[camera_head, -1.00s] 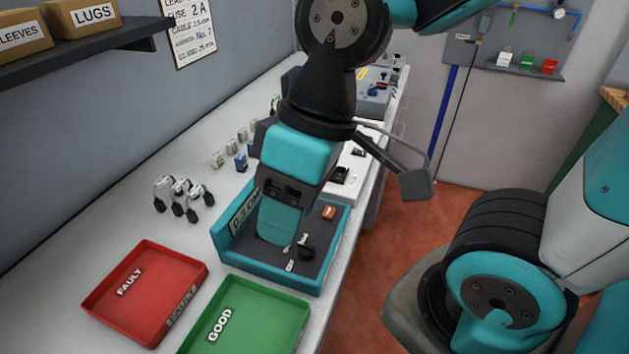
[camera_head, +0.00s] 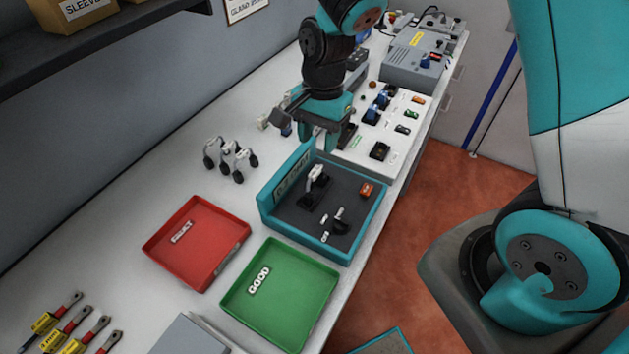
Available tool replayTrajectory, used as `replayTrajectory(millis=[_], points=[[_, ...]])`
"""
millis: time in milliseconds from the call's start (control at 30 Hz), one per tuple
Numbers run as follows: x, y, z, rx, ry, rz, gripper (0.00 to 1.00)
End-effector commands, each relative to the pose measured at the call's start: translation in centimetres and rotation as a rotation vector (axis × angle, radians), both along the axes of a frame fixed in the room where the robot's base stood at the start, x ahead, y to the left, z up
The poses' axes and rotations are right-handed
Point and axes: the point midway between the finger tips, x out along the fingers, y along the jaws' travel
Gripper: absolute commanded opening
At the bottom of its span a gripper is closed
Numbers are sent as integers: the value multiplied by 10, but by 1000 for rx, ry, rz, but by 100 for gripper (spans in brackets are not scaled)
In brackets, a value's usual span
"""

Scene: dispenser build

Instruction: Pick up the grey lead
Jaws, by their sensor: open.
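Several grey leads with black ends (camera_head: 231,157) stand in a group on the white bench, left of the teal tray. I cannot tell which of them the task means. My gripper (camera_head: 320,142) hangs pointing down behind the far wall of the teal tray (camera_head: 367,235), to the right of the leads and apart from them. Its jaws are open and I see nothing held; the fingertips are partly hidden by the tray wall. In the tray are a black switch-like part with a pale top (camera_head: 317,180), an orange part (camera_head: 367,190) and small black and white pieces (camera_head: 338,222).
A red FAULT tray (camera_head: 206,262) and a green GOOD tray (camera_head: 290,312) stand in front of the teal tray. Yellow-tagged tools (camera_head: 75,325) lie at the front left. A panel with coloured parts (camera_head: 385,135) and a grey box (camera_head: 420,62) stand behind. Bench around the leads is clear.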

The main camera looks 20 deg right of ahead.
Motion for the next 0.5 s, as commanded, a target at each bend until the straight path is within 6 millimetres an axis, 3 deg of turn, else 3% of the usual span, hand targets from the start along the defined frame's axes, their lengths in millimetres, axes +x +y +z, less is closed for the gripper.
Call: replayTrajectory(millis=[200,500], points=[[-4,5,-43,-1,4,2,46],[-4,7,-66,0,1,3,46]])
